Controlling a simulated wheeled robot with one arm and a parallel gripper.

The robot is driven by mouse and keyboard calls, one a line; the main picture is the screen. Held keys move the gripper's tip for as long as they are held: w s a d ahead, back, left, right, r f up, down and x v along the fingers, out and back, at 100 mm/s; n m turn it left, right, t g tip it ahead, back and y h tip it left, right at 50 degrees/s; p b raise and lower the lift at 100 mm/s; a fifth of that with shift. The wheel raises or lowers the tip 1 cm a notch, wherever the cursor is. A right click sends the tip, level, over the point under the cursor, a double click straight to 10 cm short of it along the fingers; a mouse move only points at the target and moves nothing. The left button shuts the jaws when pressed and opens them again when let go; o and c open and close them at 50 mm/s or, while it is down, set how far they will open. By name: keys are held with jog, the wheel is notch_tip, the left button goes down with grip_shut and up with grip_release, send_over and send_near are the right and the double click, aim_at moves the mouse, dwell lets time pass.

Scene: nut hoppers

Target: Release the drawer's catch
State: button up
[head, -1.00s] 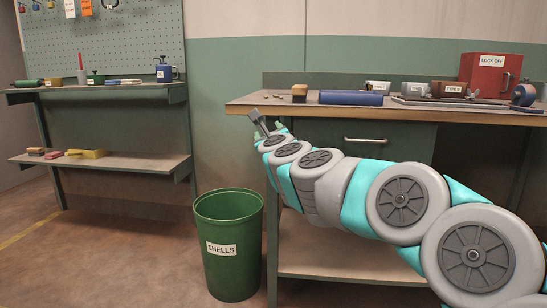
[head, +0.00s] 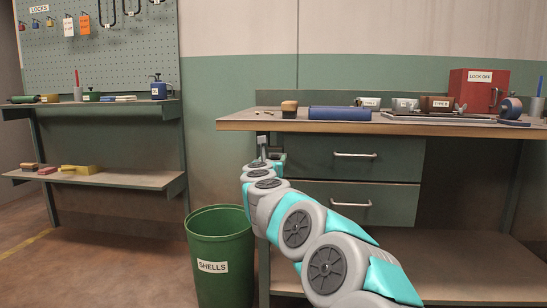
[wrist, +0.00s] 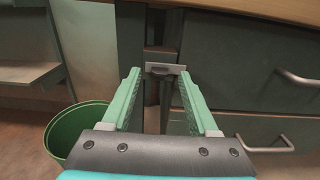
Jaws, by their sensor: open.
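Two green-grey drawers sit under the bench top in the head view: an upper drawer (head: 315,157) and a lower drawer (head: 312,190), each with a metal bar handle. Both look closed. In the wrist view the upper drawer front (wrist: 225,65) is on the right. A small pale metal plate, which looks like the catch (wrist: 165,68), sticks out at the post left of the drawer. My gripper (wrist: 159,77) is open, its two green fingers pointing toward the plate, with the plate between the tips. I cannot tell whether they touch it. In the head view my gripper (head: 272,158) is beside the upper drawer's left edge.
A green SHELLS bin (head: 220,250) stands on the floor left of the bench. A shelf unit (head: 150,110) stands at the left.

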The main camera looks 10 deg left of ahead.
jog(key=shift+w, duration=0.75)
grip_shut()
